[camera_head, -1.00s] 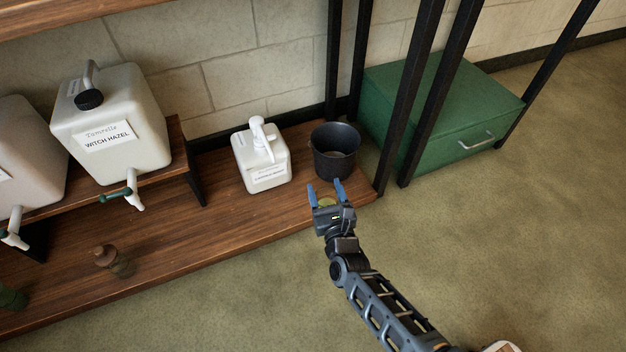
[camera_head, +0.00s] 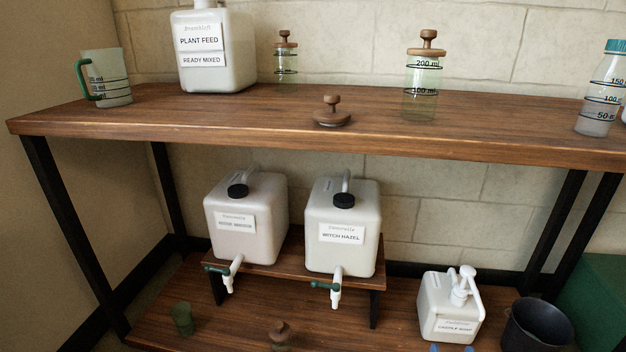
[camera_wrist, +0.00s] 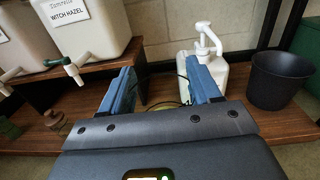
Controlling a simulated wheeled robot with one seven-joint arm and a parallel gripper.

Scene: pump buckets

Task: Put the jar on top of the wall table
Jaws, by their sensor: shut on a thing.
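My gripper (camera_wrist: 160,72) shows in the wrist view with its two blue fingers apart, shut on a clear jar (camera_wrist: 165,103). Only faint dark rings of the jar show between the fingers; most of it is see-through or hidden. In the head view only the fingertips (camera_head: 451,348) show at the bottom edge, in front of the white pump bottle. The wall table (camera_head: 215,112) has a brown wooden top across the head view, well above my gripper.
The top holds a green-handled jug (camera_head: 107,78), a plant feed canister (camera_head: 215,50), lidded jars (camera_head: 424,85), a loose wooden lid (camera_head: 331,114) and a bottle (camera_head: 601,90). Below stand tapped canisters (camera_head: 343,235), the pump bottle (camera_head: 449,308) and a black bucket (camera_head: 537,326). Bare top lies around the lid.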

